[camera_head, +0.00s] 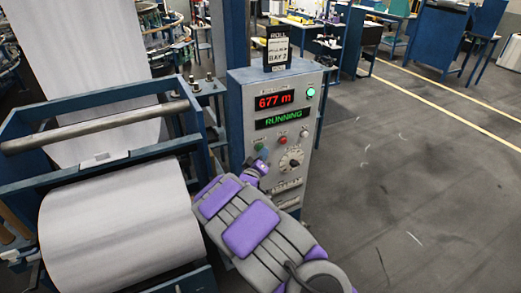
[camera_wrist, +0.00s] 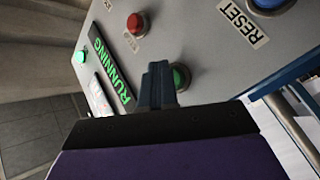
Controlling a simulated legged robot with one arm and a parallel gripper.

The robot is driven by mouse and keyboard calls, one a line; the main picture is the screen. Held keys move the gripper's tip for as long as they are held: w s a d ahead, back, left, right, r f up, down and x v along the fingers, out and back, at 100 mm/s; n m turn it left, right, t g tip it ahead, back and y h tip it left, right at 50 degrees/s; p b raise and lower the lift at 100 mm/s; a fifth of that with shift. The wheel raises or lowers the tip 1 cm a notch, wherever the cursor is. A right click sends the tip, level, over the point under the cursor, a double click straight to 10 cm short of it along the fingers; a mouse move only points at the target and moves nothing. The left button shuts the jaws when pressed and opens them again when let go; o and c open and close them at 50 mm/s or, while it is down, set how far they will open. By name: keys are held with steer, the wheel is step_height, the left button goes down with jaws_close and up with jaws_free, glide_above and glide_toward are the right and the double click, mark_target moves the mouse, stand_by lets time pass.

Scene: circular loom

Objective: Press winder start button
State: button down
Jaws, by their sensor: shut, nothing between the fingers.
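The winder's control panel (camera_head: 268,105) stands upright beside the roll. Its green button (camera_wrist: 181,76) shows in the wrist view, partly behind my gripper's fingers; it also shows in the head view (camera_head: 259,146). My gripper (camera_wrist: 157,68) is shut and empty, its fingertips at the panel face right beside the green button. I cannot tell whether they touch it. In the head view my gripper (camera_head: 262,158) is low on the panel's left side. The display (camera_head: 282,119) reads RUNNING in green.
A red button (camera_wrist: 138,23), a blue RESET button (camera_wrist: 270,6) and a lit green lamp (camera_wrist: 80,57) are on the same panel. A dark knob (camera_head: 291,159) sits lower. A white fabric roll (camera_head: 120,225) in a blue frame is left. Open floor (camera_head: 430,190) lies right.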

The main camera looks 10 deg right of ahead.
steer(key=shift+s, duration=0.9)
steer(key=shift+d, duration=0.1)
steer(key=s, duration=0.1)
steer(key=s+d, duration=0.1)
steer(key=s, duration=0.1)
steer(key=s+b, duration=0.1)
steer(key=shift+s+d, duration=0.25)
steer(key=shift+s, duration=0.15)
steer(key=shift+d+r, duration=0.1)
